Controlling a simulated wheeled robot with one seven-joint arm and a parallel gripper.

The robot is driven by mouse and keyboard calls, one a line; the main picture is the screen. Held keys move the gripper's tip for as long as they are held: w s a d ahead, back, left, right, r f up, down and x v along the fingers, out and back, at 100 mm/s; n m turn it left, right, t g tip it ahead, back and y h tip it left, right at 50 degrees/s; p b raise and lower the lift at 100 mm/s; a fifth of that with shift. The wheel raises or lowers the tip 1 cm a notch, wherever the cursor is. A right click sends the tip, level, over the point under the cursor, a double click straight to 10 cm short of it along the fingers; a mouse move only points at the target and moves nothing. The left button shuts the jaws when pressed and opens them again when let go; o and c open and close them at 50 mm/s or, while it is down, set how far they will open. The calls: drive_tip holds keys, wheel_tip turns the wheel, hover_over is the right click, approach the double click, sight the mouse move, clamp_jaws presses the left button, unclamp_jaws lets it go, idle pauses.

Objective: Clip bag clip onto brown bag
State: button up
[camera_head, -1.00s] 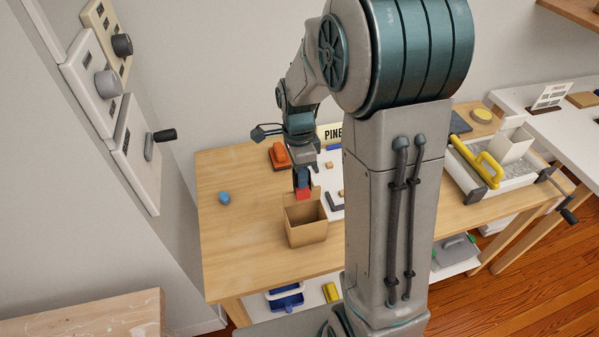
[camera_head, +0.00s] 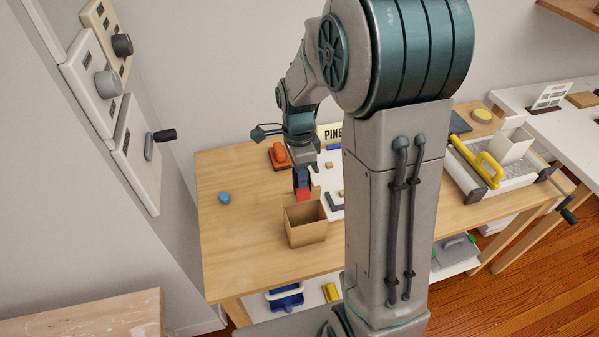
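The brown bag (camera_head: 306,231) stands upright and open-topped on the wooden table, in the middle of the head view. The bag clip appears to be the small red piece (camera_head: 303,195) at the bag's back rim, under my gripper (camera_head: 301,181). My gripper points down over the bag's back edge, with a blue part just above the red piece. The fingertips are small and partly hidden, so I cannot tell whether they are shut on the red piece or whether it grips the rim.
The wooden table (camera_head: 235,249) is clear left and front of the bag. A blue round object (camera_head: 224,198) lies at left, and an orange tool (camera_head: 279,156) behind. A white board with small blocks is partly hidden by my arm. A tray with a yellow-handled tool (camera_head: 483,170) stands right.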

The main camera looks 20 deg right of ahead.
idle(0.3)
drive_tip(key=o, duration=0.6)
drive_tip(key=shift+o, duration=0.2)
wheel_tip(320, 180, up, 14)
drive_tip(key=w, duration=0.1)
drive_tip(key=s+f+n+t, duration=0.3)
drive_tip(key=s+n+t, duration=0.1)
drive_tip(key=s+n, duration=1.2)
drive_tip(key=shift+s+f+n, duration=0.2)
drive_tip(key=shift+n, duration=0.8)
